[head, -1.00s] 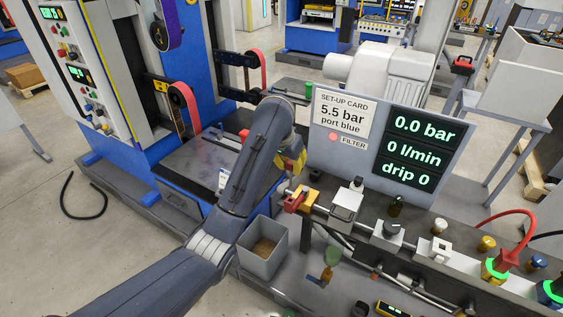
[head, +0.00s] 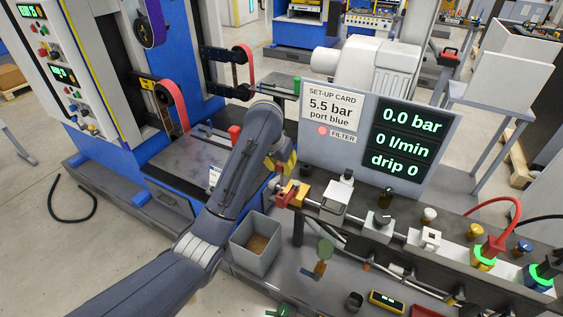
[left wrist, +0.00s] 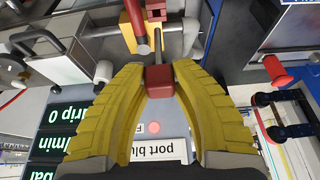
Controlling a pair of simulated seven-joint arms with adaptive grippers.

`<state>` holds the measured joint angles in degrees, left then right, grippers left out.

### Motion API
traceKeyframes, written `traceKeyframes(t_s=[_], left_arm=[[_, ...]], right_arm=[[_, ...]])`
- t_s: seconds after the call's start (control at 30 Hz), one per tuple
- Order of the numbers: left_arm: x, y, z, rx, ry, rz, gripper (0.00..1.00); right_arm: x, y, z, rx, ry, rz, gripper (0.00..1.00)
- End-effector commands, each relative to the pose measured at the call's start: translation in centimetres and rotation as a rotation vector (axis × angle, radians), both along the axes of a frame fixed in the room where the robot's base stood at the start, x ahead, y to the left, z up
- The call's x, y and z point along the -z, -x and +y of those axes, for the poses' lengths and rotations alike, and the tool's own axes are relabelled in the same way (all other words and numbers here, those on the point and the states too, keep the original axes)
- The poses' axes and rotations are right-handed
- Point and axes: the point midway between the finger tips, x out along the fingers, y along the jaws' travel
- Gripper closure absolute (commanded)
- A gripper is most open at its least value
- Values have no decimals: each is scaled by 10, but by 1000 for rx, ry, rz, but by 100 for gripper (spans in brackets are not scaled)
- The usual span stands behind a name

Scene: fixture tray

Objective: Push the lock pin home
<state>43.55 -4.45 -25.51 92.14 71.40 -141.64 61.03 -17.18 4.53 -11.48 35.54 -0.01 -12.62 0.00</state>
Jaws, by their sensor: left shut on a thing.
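My left gripper (head: 283,164) reaches over the left end of the pipe row, its yellow fingers partly hidden behind my arm. In the left wrist view the gripper (left wrist: 160,74) is shut on a small dark red block (left wrist: 159,82), held between the fingertips. Beyond it are a yellow valve body (left wrist: 132,32) and a red lever (left wrist: 142,47). In the head view the yellow valve body (head: 299,192) sits at the pipe's left end, with a red part (head: 285,199) in front. I cannot tell for certain which red part is the lock pin. My right gripper is not seen.
A panel (head: 375,128) behind reads 0.0 bar, 0 l/min and drip 0. A grey bin (head: 240,245) stands below my left forearm.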

Motion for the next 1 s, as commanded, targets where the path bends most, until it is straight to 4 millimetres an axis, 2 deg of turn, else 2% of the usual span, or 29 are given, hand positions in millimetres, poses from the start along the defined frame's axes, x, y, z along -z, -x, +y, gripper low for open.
traceKeyframes(t_s=[0.5, 1.0], left_arm=[[32, 0, 0, -1, 0, 0, 100], [41, 0, 0, 0, -1, 0, 100]], right_arm=[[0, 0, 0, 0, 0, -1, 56], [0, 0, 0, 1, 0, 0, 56]])
